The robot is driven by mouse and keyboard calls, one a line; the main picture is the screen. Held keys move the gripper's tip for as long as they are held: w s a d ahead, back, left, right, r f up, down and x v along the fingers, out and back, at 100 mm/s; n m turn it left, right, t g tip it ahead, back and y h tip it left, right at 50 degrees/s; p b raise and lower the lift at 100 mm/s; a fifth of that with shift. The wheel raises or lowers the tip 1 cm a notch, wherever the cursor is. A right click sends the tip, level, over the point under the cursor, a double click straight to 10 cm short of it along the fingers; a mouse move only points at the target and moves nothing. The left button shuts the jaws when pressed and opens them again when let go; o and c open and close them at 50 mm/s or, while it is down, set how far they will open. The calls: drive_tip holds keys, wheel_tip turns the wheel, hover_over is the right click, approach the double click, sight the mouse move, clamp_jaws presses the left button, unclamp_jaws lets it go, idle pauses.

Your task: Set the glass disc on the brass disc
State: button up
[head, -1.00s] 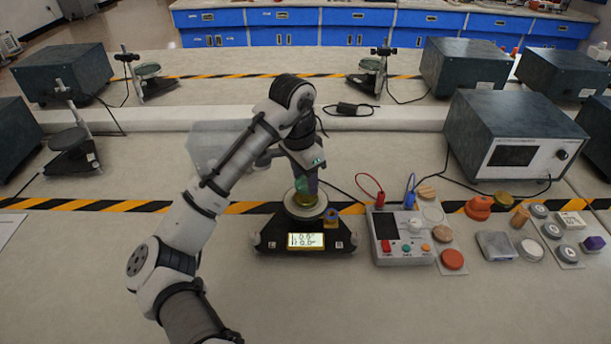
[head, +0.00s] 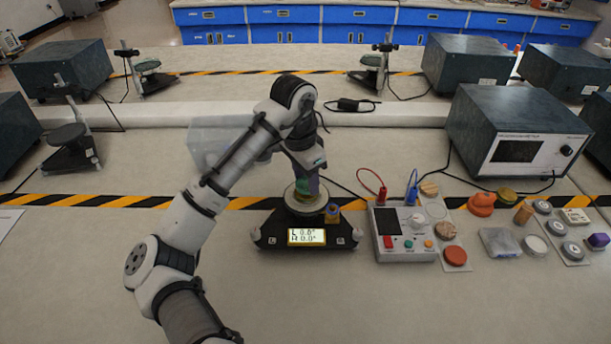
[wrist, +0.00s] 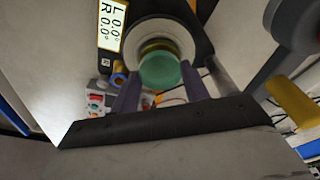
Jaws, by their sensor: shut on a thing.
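The glass disc (wrist: 160,70) is green and round; in the wrist view it sits between the two fingers of my gripper (wrist: 158,90). In the head view my gripper (head: 306,184) points down over the round plate of the balance-like instrument, shut on the glass disc. The brass disc (wrist: 154,46) shows as a yellowish rim just behind the glass disc, on the pale round plate (wrist: 135,34). The glass disc overlaps it in the wrist view; I cannot tell whether the two touch. In the head view my fingers hide much of both discs.
The instrument's lit display (head: 307,237) faces front. A small yellow-and-blue part (head: 333,214) stands beside its plate. A control box (head: 402,232) with cables is to the right, then several small discs and blocks. The bench in front is clear.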

drive_tip(key=shift+f, duration=0.5)
idle(0.4)
drive_tip(key=o, duration=1.1)
wheel_tip(320, 180, up, 7)
drive_tip(key=p, duration=0.7)
